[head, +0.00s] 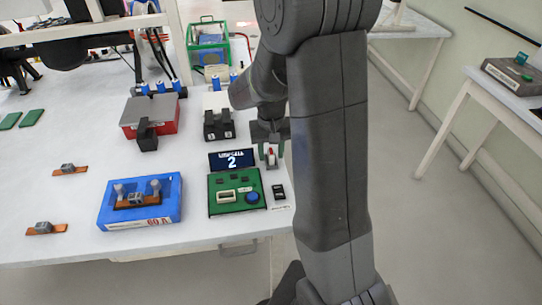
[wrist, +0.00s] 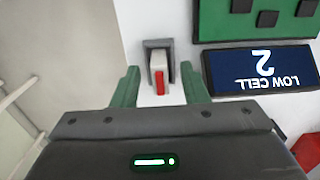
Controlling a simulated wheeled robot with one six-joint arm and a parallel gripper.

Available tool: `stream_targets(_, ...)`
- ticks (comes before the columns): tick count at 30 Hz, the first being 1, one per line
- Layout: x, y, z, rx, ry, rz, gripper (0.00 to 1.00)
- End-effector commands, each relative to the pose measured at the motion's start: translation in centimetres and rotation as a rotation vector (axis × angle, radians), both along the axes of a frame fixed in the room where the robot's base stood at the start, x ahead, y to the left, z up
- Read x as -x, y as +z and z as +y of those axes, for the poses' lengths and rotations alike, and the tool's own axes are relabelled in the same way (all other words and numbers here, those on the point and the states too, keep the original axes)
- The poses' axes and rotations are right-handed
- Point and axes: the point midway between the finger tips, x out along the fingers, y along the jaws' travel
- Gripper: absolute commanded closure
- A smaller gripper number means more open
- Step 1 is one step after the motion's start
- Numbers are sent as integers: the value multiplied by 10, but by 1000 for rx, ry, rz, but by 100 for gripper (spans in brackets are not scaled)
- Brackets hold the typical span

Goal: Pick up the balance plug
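The balance plug (head: 271,156) looks like a small white piece with a red stripe. In the wrist view the plug (wrist: 158,75) stands in a grey U-shaped holder (wrist: 158,44) on the white table. My gripper (wrist: 160,69) is open, its two green fingers on the left and right of the plug with gaps to both sides. In the head view my gripper (head: 271,150) is over the plug, right of the LOW CELL 2 display (head: 232,160). Whether the fingers are level with the plug is hard to tell.
A green board (head: 236,192) with a blue button lies in front of the display, with a small black part (head: 279,191) beside it. A blue tray (head: 113,211), a red-sided box (head: 163,126) and black blocks (head: 219,124) stand left. The table's right edge is close.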

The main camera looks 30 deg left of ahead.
Motion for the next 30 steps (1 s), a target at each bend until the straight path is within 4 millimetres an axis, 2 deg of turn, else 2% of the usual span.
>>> stream_targets(5, 0, 0, 0, 0, 0, 0, 60)
stream_targets(11, 0, 0, 0, 0, 0, 0, 99)
stream_targets(22, 0, 5, 0, -2, 0, -1, 100)
stream_targets(26, 0, 25, 1, -4, 0, -3, 100)
stream_targets(30, -1, 55, 1, -5, 0, -4, 100)
